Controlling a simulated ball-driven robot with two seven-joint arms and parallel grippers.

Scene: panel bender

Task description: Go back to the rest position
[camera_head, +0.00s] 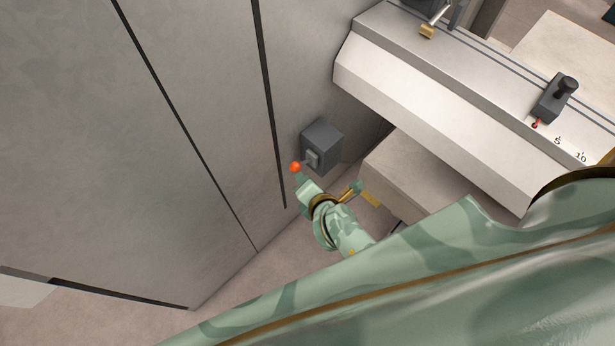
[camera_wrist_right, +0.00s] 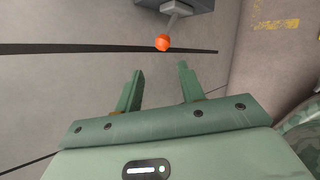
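An orange-red ball knob (camera_head: 295,167) sits on a short lever that sticks out from a dark grey switch box (camera_head: 323,145) on the grey machine wall. My right gripper (camera_head: 303,184) is just below the knob in the head view. In the right wrist view the two green fingers of this gripper (camera_wrist_right: 159,84) are apart, with nothing between them. The knob (camera_wrist_right: 162,43) shows beyond the fingertips, apart from them. My left gripper is not in the head view.
Large grey panels (camera_head: 130,150) with dark seams fill the left. A pale machine beam (camera_head: 440,110) with a ruler scale and a dark stop block (camera_head: 553,98) runs across the upper right. A grey block (camera_head: 410,175) lies below it. Floor (camera_head: 250,290) shows below the wall.

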